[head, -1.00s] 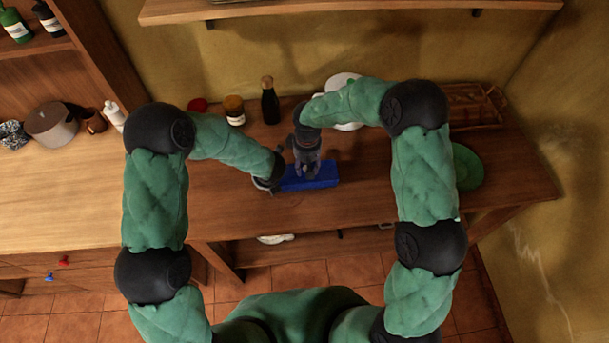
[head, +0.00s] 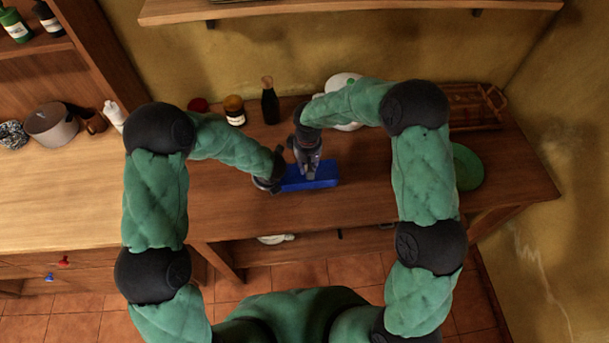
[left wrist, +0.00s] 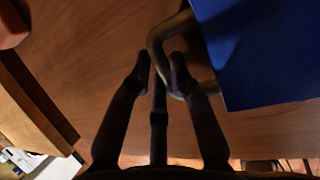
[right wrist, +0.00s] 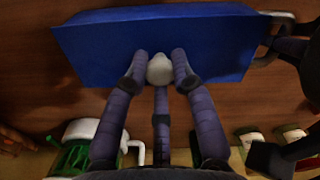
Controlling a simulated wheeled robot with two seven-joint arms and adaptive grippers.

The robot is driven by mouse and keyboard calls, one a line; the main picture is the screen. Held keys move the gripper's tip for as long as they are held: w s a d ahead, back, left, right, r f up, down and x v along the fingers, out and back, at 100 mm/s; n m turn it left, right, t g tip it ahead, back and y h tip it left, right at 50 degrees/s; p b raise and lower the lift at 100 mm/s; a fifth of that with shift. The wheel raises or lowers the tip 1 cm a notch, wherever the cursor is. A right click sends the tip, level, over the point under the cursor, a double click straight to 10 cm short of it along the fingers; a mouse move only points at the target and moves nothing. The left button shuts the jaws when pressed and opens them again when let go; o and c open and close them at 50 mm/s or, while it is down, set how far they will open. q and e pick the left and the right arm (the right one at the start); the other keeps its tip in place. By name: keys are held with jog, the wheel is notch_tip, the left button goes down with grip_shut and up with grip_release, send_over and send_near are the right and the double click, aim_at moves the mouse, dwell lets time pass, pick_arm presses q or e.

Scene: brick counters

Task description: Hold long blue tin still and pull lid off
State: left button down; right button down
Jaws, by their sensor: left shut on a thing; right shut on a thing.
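The long blue tin (head: 325,182) lies on the wooden counter, its long side running left to right in the head view. My left gripper (head: 270,188) is at its left end. In the left wrist view its fingers (left wrist: 160,60) are shut on a curved metal handle (left wrist: 155,36) at the tin's end (left wrist: 260,60). My right gripper (head: 309,176) reaches down onto the tin's top. In the right wrist view its fingers (right wrist: 160,62) are shut on a pale rounded knob (right wrist: 160,70) on the blue lid (right wrist: 100,60). The seam between lid and tin cannot be made out.
Behind the tin stand a dark bottle (head: 269,104), an amber jar (head: 234,112) and a red item (head: 197,105). The counter's front edge is close to the tin.

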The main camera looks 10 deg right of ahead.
aim_at(307, 167)
jog(key=shift+r, duration=0.1)
jog(key=shift+r, duration=1.4)
pick_arm(q)
jog(key=c, duration=1.1)
grip_release()
jog(key=shift+o, duration=0.2)
pick_arm(e)
jog(key=shift+a, duration=0.1)
pick_arm(q)
jog(key=shift+r, duration=0.5)
notch_tip(307, 167, up, 8)
pick_arm(e)
jog(key=shift+s, duration=0.1)
pick_arm(q)
jog(key=shift+a+r, duration=0.1)
jog(key=shift+r, duration=0.4)
